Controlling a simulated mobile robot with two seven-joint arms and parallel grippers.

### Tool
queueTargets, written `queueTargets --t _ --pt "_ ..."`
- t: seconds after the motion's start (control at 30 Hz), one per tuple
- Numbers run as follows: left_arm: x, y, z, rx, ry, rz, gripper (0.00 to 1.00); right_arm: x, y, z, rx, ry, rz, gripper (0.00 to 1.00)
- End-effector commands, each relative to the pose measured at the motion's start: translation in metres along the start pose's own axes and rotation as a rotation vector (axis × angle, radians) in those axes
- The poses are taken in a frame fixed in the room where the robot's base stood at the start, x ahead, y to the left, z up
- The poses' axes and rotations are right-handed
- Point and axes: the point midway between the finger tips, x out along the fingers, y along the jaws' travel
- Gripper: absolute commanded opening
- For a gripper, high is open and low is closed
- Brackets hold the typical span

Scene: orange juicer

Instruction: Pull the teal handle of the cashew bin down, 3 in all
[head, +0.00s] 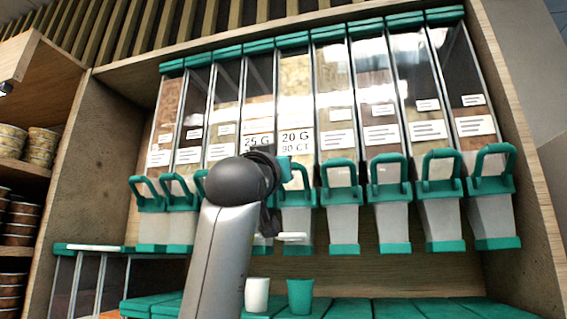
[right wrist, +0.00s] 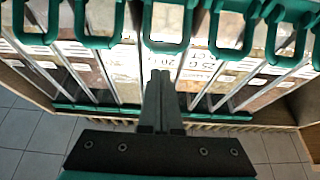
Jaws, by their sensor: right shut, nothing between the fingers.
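Several clear bins with teal handles stand in a row in the wooden shelf. The bin marked "20 G" (head: 295,90) holds pale pieces; I cannot tell for certain which bin is the cashew one. Its teal handle (head: 305,185) is partly behind my right arm, which rises in front of the row. In the right wrist view my right gripper (right wrist: 160,76) is shut and empty, its fingertips close to a teal looped handle (right wrist: 167,46); I cannot tell whether they touch. The fingertips are hidden in the head view. My left gripper is not in view.
A white cup (head: 257,295) and a teal cup (head: 300,297) stand below the bins on teal lids (head: 395,309). Neighbouring handles (head: 339,178) are close on the right. Stacked tubs (head: 40,148) fill the left shelf. Wooden side walls (head: 110,150) bound the row.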

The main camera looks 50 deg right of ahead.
Motion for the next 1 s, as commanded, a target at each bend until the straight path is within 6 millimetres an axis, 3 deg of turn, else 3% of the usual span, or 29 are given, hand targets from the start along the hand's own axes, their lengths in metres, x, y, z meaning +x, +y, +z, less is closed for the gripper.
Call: queueTargets --t 0.03,0.2,0.4,1.0 --pt "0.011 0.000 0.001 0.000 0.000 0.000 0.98 -0.017 -0.002 0.007 0.001 0.001 -0.004 0.00" --pt "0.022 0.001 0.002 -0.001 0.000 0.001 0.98 -0.051 -0.001 0.007 0.000 0.002 -0.002 0.00" --pt "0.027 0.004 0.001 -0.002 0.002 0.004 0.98 -0.072 0.000 0.006 -0.001 0.003 -0.001 0.00" --pt "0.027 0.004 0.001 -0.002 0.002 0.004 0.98 -0.076 0.000 0.005 -0.001 0.003 0.000 0.00"
